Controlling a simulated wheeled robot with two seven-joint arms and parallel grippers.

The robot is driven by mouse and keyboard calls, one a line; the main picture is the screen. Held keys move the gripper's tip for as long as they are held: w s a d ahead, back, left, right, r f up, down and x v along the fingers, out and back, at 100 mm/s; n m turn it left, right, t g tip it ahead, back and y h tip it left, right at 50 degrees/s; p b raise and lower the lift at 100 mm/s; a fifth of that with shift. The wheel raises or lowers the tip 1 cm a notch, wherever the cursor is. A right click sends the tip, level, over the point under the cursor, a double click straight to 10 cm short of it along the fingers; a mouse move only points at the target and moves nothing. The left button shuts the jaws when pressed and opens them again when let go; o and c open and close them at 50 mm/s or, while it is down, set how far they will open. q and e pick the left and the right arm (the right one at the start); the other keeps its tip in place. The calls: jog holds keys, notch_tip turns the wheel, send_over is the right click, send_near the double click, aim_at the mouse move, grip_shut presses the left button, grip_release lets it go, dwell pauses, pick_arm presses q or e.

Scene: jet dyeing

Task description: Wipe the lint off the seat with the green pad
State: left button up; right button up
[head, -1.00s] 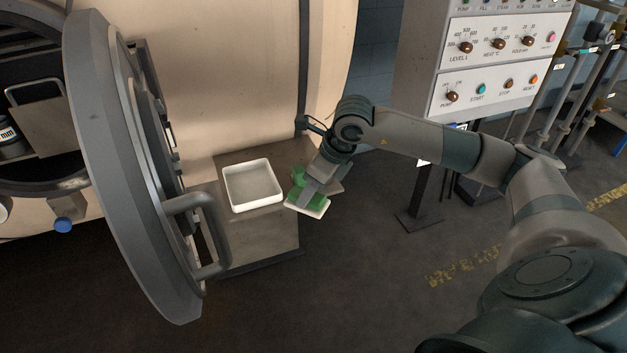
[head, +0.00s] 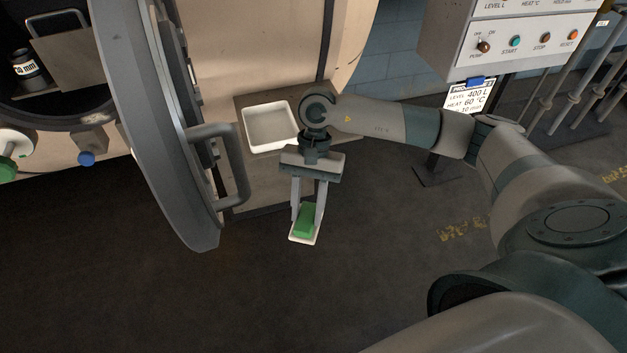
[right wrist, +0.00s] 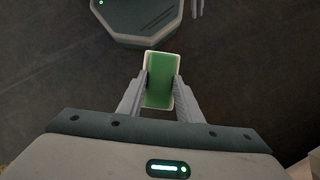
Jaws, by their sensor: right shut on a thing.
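The green pad (head: 306,220) has a white face on its underside. My right gripper (head: 307,212) is shut on it and points down, holding it above the dark floor, in front of the stand. In the right wrist view the pad (right wrist: 160,82) lies between the two fingers (right wrist: 161,90), its pale edge showing around the green. The round vessel opening with its dark rim (head: 62,117) is at the far left, partly behind the open door. I cannot make out lint on its seat. My left gripper is not in view.
The thick open door (head: 150,120) with its handle (head: 238,170) stands between the opening and my right gripper. A white tray (head: 249,133) sits on the metal stand (head: 240,195). A control panel (head: 510,45) is at upper right. Floor in front is clear.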

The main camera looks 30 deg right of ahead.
aim_at(303, 230)
jog(key=s+a+n, duration=0.1)
jog(key=n, duration=0.1)
jog(key=s+a+f+n+h, duration=0.1)
jog(key=n, duration=0.1)
jog(key=s+a+n+g+h, duration=0.1)
jog(key=n, duration=0.1)
jog(key=shift+s+f+n, duration=0.15)
jog(key=shift+f+n, duration=0.15)
jog(key=shift+n, duration=0.1)
jog(key=shift+s+a+f+n+h, duration=0.2)
jog(key=shift+s+n+h, duration=0.3)
jog(key=shift+n, duration=0.5)
jog(key=shift+s+a, duration=0.1)
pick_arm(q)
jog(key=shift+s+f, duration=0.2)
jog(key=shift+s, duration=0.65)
